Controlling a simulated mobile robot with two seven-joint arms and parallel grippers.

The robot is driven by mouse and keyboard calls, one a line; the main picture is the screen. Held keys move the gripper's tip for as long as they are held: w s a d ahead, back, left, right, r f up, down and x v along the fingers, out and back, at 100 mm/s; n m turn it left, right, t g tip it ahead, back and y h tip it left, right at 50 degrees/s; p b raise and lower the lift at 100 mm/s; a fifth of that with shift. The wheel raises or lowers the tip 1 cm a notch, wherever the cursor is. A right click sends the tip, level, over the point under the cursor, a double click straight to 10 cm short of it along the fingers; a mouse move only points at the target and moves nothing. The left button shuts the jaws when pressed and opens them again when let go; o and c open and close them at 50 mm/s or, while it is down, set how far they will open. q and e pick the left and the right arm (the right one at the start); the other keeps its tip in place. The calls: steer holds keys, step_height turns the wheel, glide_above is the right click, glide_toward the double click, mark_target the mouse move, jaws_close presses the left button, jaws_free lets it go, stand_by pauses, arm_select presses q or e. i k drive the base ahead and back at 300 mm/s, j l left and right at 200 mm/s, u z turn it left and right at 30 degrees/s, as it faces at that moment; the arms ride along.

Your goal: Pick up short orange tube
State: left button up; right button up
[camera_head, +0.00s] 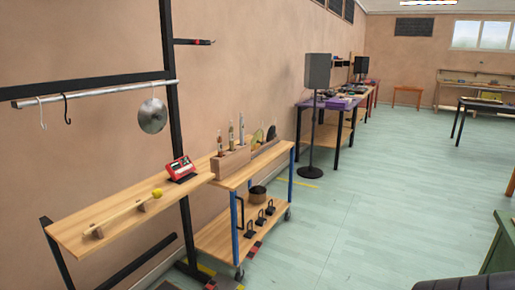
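I cannot make out a short orange tube in the head view. A wooden block holder (231,163) on the trolley top has several upright slim items in it. Some of these look brownish or reddish, but they are too small to tell apart. Neither of my grippers is in view.
A speaker stand (313,130) stands beyond the trolley (255,168). The middle floor (370,200) is clear.

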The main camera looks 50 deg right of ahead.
mark_target(220, 143)
steer(key=z, duration=1.45)
